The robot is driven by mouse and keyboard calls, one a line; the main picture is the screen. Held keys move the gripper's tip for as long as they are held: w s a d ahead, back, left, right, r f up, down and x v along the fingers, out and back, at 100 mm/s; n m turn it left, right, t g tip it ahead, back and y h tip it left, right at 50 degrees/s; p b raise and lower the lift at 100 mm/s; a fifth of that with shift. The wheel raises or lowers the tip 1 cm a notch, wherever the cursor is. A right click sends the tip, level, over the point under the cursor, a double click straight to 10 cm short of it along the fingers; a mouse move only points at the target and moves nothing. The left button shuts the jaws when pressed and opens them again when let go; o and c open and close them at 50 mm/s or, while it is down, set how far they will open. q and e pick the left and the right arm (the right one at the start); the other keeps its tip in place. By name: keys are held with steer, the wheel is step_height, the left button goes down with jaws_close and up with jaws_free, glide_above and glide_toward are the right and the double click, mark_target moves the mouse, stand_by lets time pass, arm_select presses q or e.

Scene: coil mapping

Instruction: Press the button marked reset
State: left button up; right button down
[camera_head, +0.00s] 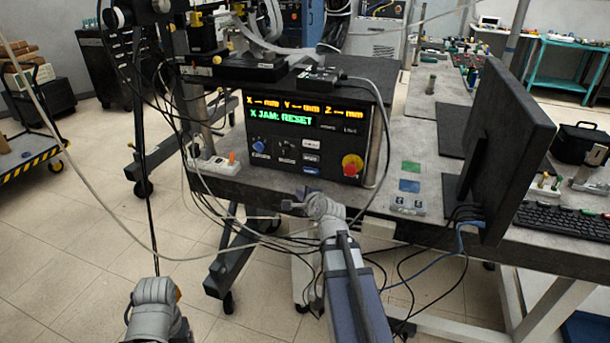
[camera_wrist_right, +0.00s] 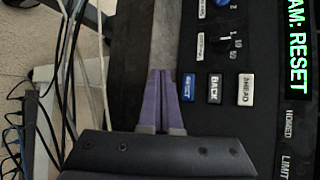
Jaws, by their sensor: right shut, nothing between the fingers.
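The dark control box (camera_head: 335,140) stands on the bench with a lit display (camera_head: 282,118) reading "X JAM: RESET". The blue button marked RESET (camera_head: 311,170) is the lowest of three stacked buttons. In the right wrist view the blue RESET button (camera_wrist_right: 188,87) lies just right of my fingertips. My right gripper (camera_head: 292,200) is in front of and below the box. In the right wrist view its purple fingers (camera_wrist_right: 163,72) are together and empty, with no visible contact with the button. Only part of my left arm shows at the lower left; its gripper cannot be seen.
The BACK (camera_wrist_right: 215,88) and AHEAD (camera_wrist_right: 246,90) buttons sit beside RESET. A red knob on yellow (camera_head: 352,165) is on the box's right side. Loose cables hang around the bench front. A monitor (camera_head: 500,145) stands to the right. A power strip (camera_head: 215,165) lies left of the box.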

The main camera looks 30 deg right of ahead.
steer(key=shift+w+d, duration=1.45)
steer(key=shift+d, duration=0.25)
steer(key=shift+w+d, duration=1.4)
steer(key=shift+d, duration=0.25)
steer(key=shift+w+d, duration=0.3)
steer(key=shift+w+d, duration=0.25)
steer(key=shift+d, duration=0.05)
stand_by(0.6)
stand_by(0.4)
steer(key=shift+s+a, duration=0.55)
steer(key=shift+a, duration=0.05)
steer(key=shift+s+a, duration=1.6)
steer(key=shift+a, duration=0.3)
